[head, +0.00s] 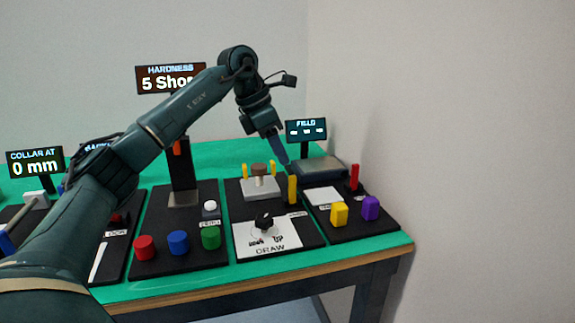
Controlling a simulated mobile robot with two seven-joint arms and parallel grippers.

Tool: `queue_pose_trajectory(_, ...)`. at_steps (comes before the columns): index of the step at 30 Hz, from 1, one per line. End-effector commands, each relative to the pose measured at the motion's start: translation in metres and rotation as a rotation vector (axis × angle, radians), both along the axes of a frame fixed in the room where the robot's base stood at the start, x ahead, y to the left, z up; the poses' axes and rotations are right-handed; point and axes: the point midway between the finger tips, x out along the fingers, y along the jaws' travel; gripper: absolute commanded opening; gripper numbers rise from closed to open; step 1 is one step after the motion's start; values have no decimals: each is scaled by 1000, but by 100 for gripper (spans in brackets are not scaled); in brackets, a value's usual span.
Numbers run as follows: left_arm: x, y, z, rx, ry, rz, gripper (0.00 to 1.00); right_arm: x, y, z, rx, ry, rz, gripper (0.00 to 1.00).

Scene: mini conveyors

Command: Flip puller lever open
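The puller station is a black board (237,203) with a grey block (253,191) that carries a brown round piece (259,170) and thin yellow posts. A yellow upright lever (292,189) stands at the block's right; I take it for the puller lever, though no label names it. My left gripper (285,164) points down just above and behind this lever. Its blue fingers overlap in this view, so their gap is hidden. I cannot tell if they touch the lever. My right gripper is not in view.
A black knob (264,221) sits on a white DRAW plate in front. The right board holds a red lever (354,177), a yellow block (339,214) and a purple block (370,208). Red, blue and green cylinders (211,237) stand left. The wall is close on the right.

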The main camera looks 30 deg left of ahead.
Motion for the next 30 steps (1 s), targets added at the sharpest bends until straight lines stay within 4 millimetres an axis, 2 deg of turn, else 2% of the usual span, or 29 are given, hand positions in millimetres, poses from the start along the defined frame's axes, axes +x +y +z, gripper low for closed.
queue_pose_trajectory(1, -2, 2, 10, -1, -3, 0, 35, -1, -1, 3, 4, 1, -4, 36)
queue_pose_trajectory(6, -7, 7, 24, -1, -2, 0, 35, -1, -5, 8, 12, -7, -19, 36)
queue_pose_trajectory(25, -8, 7, 27, -2, 0, 1, 35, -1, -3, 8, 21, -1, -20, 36)
queue_pose_trajectory(28, -8, 7, 39, -1, -1, 0, 35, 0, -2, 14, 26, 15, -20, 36)
queue_pose_trajectory(30, -8, 7, 57, -1, -2, 0, 35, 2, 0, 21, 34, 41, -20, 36)
